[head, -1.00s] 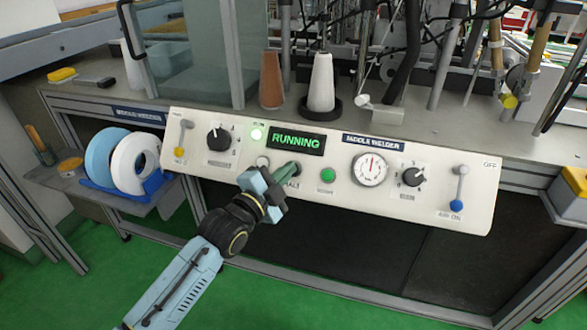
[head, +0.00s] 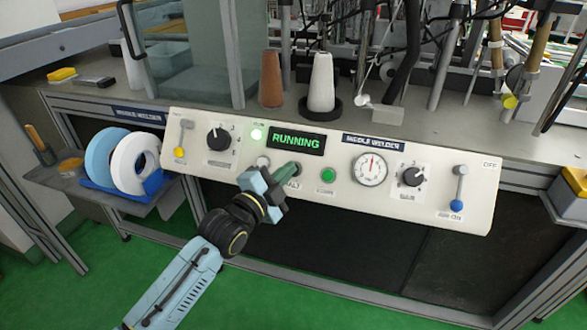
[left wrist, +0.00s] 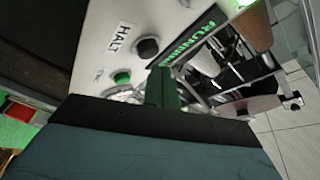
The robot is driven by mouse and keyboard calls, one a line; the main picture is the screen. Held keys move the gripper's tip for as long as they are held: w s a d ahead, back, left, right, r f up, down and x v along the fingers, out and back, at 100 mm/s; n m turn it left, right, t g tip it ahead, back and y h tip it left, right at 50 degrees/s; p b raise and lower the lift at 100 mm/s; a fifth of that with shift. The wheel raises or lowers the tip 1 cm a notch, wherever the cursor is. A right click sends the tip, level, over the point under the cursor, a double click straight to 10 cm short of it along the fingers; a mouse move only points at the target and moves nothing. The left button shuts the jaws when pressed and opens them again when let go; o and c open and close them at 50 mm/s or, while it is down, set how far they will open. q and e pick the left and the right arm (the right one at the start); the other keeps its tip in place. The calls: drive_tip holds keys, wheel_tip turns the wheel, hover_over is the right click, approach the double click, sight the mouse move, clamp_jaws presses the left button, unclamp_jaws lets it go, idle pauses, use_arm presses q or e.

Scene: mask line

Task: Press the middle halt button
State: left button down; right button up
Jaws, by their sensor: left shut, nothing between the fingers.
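The cream control panel (head: 440,205) carries a "MIDDLE WELDER" label (head: 373,142) and a display (head: 296,141) reading "RUNNING" in green. My left gripper (head: 284,172) is shut and empty, with its green fingers at the panel below the display. They partly cover the halt button and the "HALT" label (head: 293,184) in the head view. In the left wrist view a dark round button (left wrist: 146,47) sits beside the "HALT" label (left wrist: 122,38), just past the fingertips (left wrist: 162,76). I cannot tell whether the fingers touch it. My right gripper is not in view.
A green button (head: 328,175), a gauge (head: 370,168) and a knob (head: 414,177) lie right of my gripper. A pale button (head: 263,162) and another knob (head: 218,138) lie left. A green lamp (head: 256,134) is lit. A cone (head: 321,82) stands behind the panel.

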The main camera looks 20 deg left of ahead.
use_arm(q)
drive_tip(key=shift+f, duration=0.1)
drive_tip(key=shift+w+f, duration=0.2)
drive_tip(key=shift+w, duration=0.1)
idle(0.4)
drive_tip(key=shift+w+f, duration=0.25)
drive_tip(key=shift+w, duration=0.05)
idle(0.6)
drive_tip(key=shift+s+r+p, duration=0.5)
drive_tip(key=shift+s+p, duration=0.1)
drive_tip(key=shift+p, duration=0.25)
